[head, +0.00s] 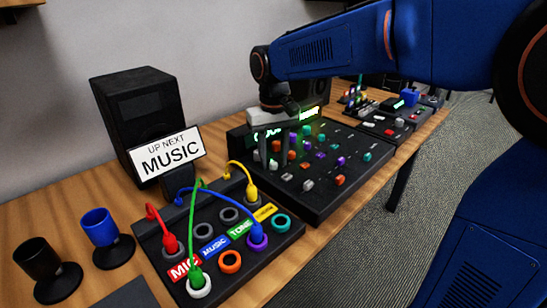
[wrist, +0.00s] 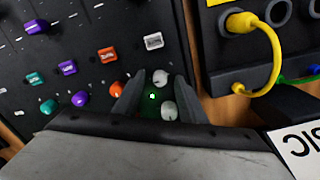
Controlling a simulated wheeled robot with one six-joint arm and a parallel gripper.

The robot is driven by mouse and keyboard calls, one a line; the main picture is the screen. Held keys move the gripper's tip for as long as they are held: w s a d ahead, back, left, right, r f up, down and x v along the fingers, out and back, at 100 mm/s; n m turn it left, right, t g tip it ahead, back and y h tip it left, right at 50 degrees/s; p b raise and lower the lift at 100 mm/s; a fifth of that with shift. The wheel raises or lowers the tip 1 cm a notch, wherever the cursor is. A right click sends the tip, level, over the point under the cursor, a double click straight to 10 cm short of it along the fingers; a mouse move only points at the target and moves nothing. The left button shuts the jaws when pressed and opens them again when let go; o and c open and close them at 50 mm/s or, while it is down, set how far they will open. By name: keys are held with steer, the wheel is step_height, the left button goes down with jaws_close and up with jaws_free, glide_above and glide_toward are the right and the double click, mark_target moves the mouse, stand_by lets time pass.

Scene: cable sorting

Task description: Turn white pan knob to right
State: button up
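The black mixer (head: 325,195) carries rows of coloured knobs and fader caps. My gripper (head: 275,160) points down over its near left end. In the wrist view my gripper (wrist: 160,82) has its two fingers apart, one on each side of a white round knob (wrist: 160,77). A second white round knob (wrist: 168,110) sits deeper between the fingers, beside a small green light. I cannot tell whether the fingers touch either knob. No readable label shows which is the pan knob. In the head view the fingers partly hide this area.
An orange knob (wrist: 116,90) stands close to the left finger. A patch box (head: 215,275) with coloured cables is to the left, near the mixer. A speaker (head: 135,115), a music sign (head: 170,152) and two cups stand further left. Another panel (head: 390,125) is behind.

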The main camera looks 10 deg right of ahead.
mark_target(274, 162)
step_height(274, 162, up, 17)
steer(key=shift+r, duration=0.2)
stand_by(0.7)
steer(key=shift+d, duration=0.1)
steer(key=s+d+f+m+t, duration=0.1)
steer(key=s+d+f+t, duration=0.1)
steer(key=s+d+f, duration=0.8)
steer(key=s+d+f+m+t, duration=0.1)
steer(key=s+d+f+t, duration=0.1)
steer(key=s+d+f, duration=0.7)
steer(key=s+f, duration=0.3)
steer(key=s, duration=0.2)
steer(key=shift+s+f+m+t, duration=0.3)
steer(key=shift+f+t, duration=0.05)
steer(key=shift+t, duration=0.05)
steer(key=shift+c, duration=0.6)
